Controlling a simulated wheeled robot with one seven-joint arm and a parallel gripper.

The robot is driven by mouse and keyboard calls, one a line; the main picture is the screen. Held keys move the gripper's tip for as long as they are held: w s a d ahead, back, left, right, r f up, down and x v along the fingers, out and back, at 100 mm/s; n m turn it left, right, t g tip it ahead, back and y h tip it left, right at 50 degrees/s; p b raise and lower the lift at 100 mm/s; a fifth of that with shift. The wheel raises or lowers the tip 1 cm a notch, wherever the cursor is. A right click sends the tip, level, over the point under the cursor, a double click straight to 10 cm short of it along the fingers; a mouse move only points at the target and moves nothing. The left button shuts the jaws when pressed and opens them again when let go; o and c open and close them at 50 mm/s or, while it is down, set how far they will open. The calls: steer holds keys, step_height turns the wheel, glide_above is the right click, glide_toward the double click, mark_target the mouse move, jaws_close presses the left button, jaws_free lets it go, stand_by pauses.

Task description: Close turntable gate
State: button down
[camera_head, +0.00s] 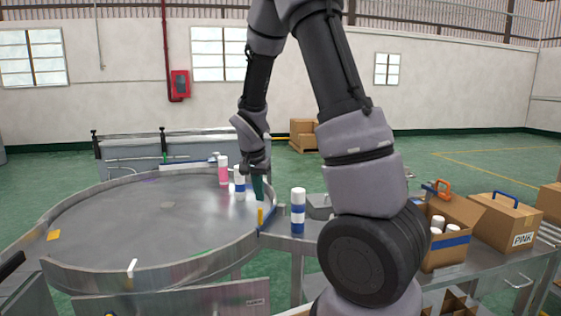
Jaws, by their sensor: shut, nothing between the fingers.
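The round grey turntable (130,215) with a raised rim fills the left side. At its right edge is a blue bar (268,218), which looks like the gate, with a small yellow upright piece (260,217) beside it. I cannot tell how far the gate stands open. My gripper (258,192) points down over the turntable's right edge, just above the blue bar. Its fingers are shut and empty; I cannot tell whether they touch the bar. A pink can (223,171) and a blue-and-white can (239,184) stand on the turntable, left of my gripper.
Another blue-and-white can (298,212) stands on the metal table right of the turntable. An open carton (452,245) holds white cans. A closed carton marked PINK (505,222) stands farther right. My arm hides part of the table.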

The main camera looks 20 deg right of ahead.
mark_target(259, 218)
steer(key=f, duration=0.1)
steer(key=s+a+f, duration=0.1)
steer(key=f, duration=0.1)
steer(key=shift+s+a, duration=0.15)
steer(key=shift+s, duration=0.15)
steer(key=shift+s+a+f, duration=0.2)
steer(key=shift+s+f, duration=0.3)
steer(key=shift+f, duration=0.05)
steer(key=s+a+r, duration=0.6)
steer(key=r, duration=0.2)
steer(key=s+d+r+n+t+y, duration=0.2)
steer(key=s+r, duration=0.5)
steer(key=r, duration=0.2)
steer(key=s+d+r+n+t+y, duration=0.2)
steer(key=s+r+t, duration=0.1)
steer(key=s+r, duration=0.4)
step_height(259, 218, up, 3)
steer(key=shift+s+d+r, duration=0.15)
steer(key=shift+s+d, duration=0.1)
steer(key=shift+d, duration=0.05)
